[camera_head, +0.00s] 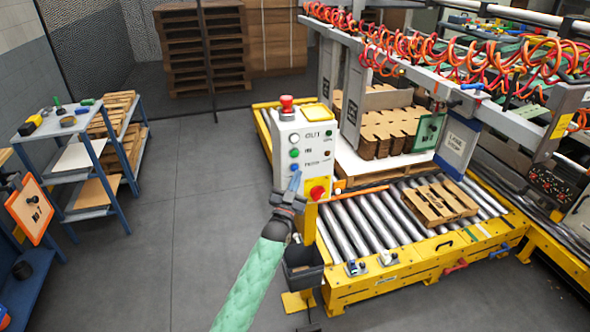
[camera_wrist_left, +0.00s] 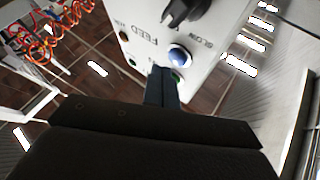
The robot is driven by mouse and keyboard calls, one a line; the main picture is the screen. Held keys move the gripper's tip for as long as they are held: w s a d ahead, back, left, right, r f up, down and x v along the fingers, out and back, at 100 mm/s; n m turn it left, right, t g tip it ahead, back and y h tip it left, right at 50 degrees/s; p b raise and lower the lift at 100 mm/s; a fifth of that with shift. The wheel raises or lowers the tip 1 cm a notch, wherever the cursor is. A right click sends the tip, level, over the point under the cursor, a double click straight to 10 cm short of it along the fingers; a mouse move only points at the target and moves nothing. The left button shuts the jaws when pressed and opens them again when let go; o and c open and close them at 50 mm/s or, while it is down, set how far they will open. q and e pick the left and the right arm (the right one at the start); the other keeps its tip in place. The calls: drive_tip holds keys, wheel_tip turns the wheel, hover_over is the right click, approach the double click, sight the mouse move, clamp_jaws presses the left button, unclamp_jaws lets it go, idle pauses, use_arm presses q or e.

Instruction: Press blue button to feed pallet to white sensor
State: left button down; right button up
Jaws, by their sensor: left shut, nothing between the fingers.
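The white control box (camera_head: 310,146) stands on a yellow post. Its blue button (camera_head: 294,167) sits below a green and a white one; it also shows in the left wrist view (camera_wrist_left: 180,55). My left gripper (camera_head: 295,178) is shut and empty, its fingertips just below the blue button. In the left wrist view the fingertips (camera_wrist_left: 162,74) are beside the button; I cannot tell whether they touch. A wooden pallet (camera_head: 440,202) lies on the conveyor rollers. A small whitish device (camera_head: 387,258), possibly the white sensor, sits on the front rail. My right gripper is out of view.
A red mushroom button (camera_head: 287,104) tops the box, and a red knob (camera_head: 317,191) is low on its face. The yellow conveyor frame (camera_head: 390,281) is at the right. A blue shelf rack (camera_head: 97,148) stands at the left. Floor between is clear.

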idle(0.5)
use_arm(q)
drive_tip(key=shift+w, duration=0.15)
drive_tip(key=shift+w+a, duration=0.1)
drive_tip(key=shift+w, duration=0.2)
drive_tip(key=shift+b, duration=0.3)
